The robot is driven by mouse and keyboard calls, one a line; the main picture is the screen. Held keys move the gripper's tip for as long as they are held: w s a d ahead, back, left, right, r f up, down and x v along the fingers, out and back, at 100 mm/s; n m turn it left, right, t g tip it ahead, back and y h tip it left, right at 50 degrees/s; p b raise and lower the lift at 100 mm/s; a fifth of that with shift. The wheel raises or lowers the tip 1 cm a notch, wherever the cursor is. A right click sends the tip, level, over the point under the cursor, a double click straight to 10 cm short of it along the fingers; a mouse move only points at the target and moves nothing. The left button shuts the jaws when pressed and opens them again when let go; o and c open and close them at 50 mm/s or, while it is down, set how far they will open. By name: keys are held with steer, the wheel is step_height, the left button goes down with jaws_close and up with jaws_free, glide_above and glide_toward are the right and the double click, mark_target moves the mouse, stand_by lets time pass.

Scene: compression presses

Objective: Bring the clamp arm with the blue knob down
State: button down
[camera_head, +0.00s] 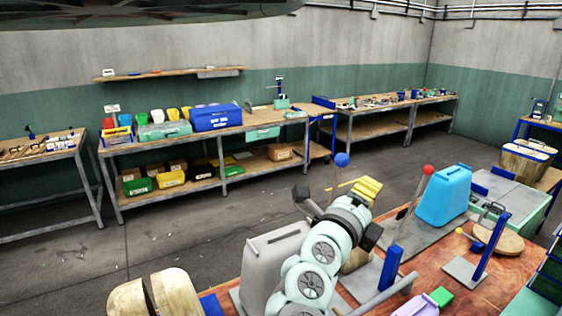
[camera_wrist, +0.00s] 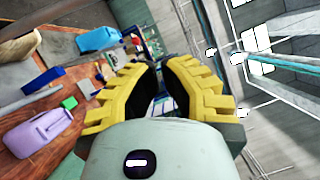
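The blue knob (camera_head: 341,159) is a ball on top of a thin, nearly upright rod. The rod's lower part and its clamp are hidden behind my arm. My gripper (camera_head: 368,188) has yellow fingers and is just right of the rod, lower than the knob in the picture; the depth gap is unclear. In the wrist view my gripper (camera_wrist: 160,68) shows a gap between its fingertips, with nothing held. I cannot make out the blue knob there. A second lever with a red knob (camera_head: 428,170) leans up to the right, beside the blue jug.
The wooden worktable (camera_head: 350,292) holds a grey jug (camera_head: 272,268), a blue jug (camera_head: 445,196), a purple jug (camera_head: 416,306), a green block (camera_head: 441,297) and blue posts (camera_head: 391,268). My arm crosses between the grey jug and a post. Open floor (camera_head: 180,235) lies behind the table.

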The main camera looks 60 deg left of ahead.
steer(key=a+p, duration=0.1)
steer(key=a+r+p, duration=0.1)
steer(key=a, duration=0.2)
steer(key=shift+w+a+r+p, duration=0.1)
steer(key=shift+w+r+p, duration=0.05)
steer(key=shift+w+p, duration=0.25)
